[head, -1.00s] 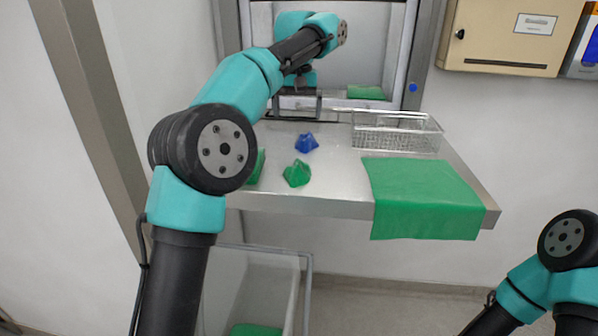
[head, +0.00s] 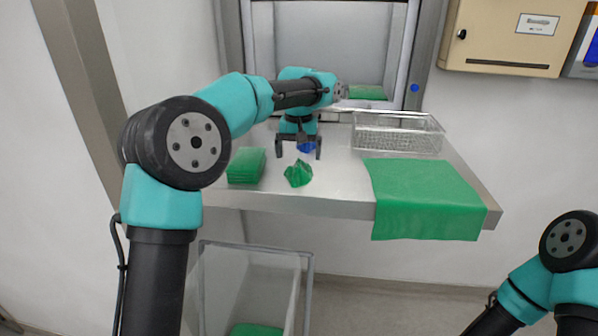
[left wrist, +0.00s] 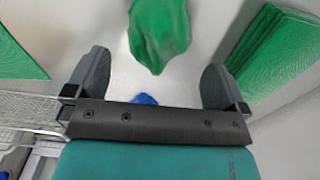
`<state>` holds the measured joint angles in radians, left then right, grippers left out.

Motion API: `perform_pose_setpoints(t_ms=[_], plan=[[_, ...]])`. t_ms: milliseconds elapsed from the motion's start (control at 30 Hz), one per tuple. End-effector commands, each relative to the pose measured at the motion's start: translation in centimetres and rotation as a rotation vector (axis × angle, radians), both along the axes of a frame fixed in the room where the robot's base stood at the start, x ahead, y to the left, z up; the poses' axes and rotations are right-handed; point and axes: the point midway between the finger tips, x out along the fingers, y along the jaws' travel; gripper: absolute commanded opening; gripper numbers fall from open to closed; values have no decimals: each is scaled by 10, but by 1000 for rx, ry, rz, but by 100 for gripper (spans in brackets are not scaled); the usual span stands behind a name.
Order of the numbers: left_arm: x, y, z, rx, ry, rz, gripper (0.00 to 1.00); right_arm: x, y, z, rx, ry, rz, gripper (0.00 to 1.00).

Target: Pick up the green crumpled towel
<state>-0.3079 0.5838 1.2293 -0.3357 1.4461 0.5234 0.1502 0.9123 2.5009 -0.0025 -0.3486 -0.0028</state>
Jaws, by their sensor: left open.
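The green crumpled towel (head: 298,173) lies on the steel counter near its front edge, between the folded green stack and the flat green cloth. In the left wrist view the crumpled towel (left wrist: 160,34) is beyond the fingertips, roughly midway between them. My left gripper (head: 299,156) is open and empty, pointing down behind the towel in the head view; its two fingers also show in the left wrist view (left wrist: 155,72). A blue crumpled piece (head: 306,147) is behind the fingers and partly hidden. My right gripper is out of view; only part of its arm shows at lower right.
A stack of folded green cloths (head: 247,165) sits left of the towel. A wire basket (head: 398,134) stands at the back right. A flat green cloth (head: 425,195) hangs over the front edge. A clear bin (head: 250,275) stands below the counter.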

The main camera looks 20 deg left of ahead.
Motion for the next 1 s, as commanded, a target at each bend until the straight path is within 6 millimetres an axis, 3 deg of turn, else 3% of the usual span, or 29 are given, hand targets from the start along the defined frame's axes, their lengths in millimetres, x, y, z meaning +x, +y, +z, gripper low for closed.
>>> perform_pose_setpoints(t_ms=[400, 800, 1000], plan=[[0, 0, -5, 0, 1, 0, 100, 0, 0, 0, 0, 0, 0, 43], [2, 0, -51, -1, 1, 0, 100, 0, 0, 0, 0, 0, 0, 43], [2, -1, -54, -2, -1, 0, 100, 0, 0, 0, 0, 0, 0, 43]])
